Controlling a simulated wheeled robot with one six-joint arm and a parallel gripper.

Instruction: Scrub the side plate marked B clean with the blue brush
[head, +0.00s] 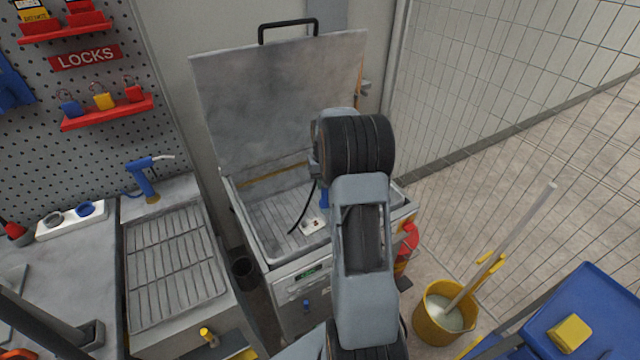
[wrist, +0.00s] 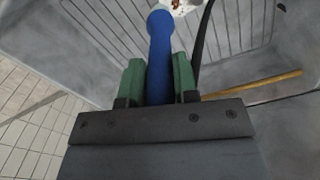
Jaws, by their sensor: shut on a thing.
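My gripper (wrist: 158,84) with green finger pads is shut on the blue handle of the brush (wrist: 160,50) in the wrist view. The handle reaches forward, and its far end lies at a white piece with brown stains (wrist: 184,6), at the top edge. This looks like the side plate, but no letter B is readable. In the head view a small white plate with dark spots (head: 312,225) lies in the open wash basin. A bit of the blue brush (head: 323,197) shows beside my arm, which hides my gripper. I cannot tell whether the brush touches the plate.
The metal basin (head: 262,243) has a ribbed floor and its lid (head: 280,95) stands open behind. A black hose (head: 303,208) curves up beside the plate. A ribbed drainboard (head: 175,270) is on the left. A yellow bucket (head: 440,325) and mesh fence are on the right.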

